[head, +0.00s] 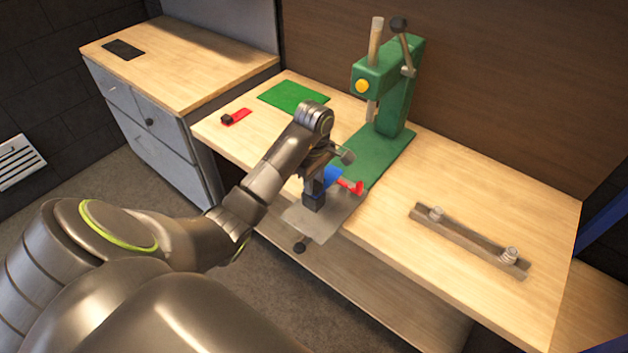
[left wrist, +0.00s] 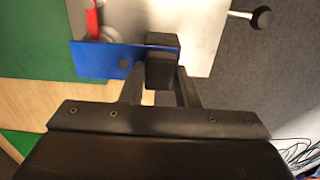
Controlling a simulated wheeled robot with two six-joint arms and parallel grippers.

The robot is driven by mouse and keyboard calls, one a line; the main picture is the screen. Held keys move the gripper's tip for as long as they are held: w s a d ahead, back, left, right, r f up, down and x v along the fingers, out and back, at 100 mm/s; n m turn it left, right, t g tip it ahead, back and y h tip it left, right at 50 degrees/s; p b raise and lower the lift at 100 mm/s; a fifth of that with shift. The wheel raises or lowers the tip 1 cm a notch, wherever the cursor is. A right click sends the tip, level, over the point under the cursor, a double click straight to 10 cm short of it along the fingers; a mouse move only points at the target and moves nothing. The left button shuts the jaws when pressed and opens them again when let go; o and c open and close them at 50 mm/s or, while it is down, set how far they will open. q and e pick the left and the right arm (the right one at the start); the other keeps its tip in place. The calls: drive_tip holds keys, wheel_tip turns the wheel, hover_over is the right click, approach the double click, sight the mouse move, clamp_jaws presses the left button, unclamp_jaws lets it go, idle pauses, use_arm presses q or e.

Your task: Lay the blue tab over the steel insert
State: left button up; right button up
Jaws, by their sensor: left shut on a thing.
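The blue tab (head: 333,176) is a flat strip with a small dark hole near its middle, seen in the left wrist view (left wrist: 105,62). My left gripper (head: 314,196) is shut on one end of it; the fingers (left wrist: 161,62) also show in the left wrist view. The tab extends left from the fingers there, over the edge of a grey metal plate (head: 310,222). A round grey piece (left wrist: 108,34) beside a red part (left wrist: 93,20) lies just beyond the tab; I cannot tell whether it is the steel insert. My right gripper is out of view.
A green press (head: 393,100) stands behind the plate on its green base. A red handle (head: 352,187) is close to the gripper. A green mat (head: 293,96), a red strip (head: 238,116) and a metal bar with two posts (head: 470,240) lie on the bench.

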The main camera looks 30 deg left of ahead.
use_arm(q)
drive_tip(key=shift+b, duration=0.45)
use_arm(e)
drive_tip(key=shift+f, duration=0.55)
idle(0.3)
use_arm(q)
drive_tip(key=o, duration=1)
drive_tip(key=shift+o, duration=0.2)
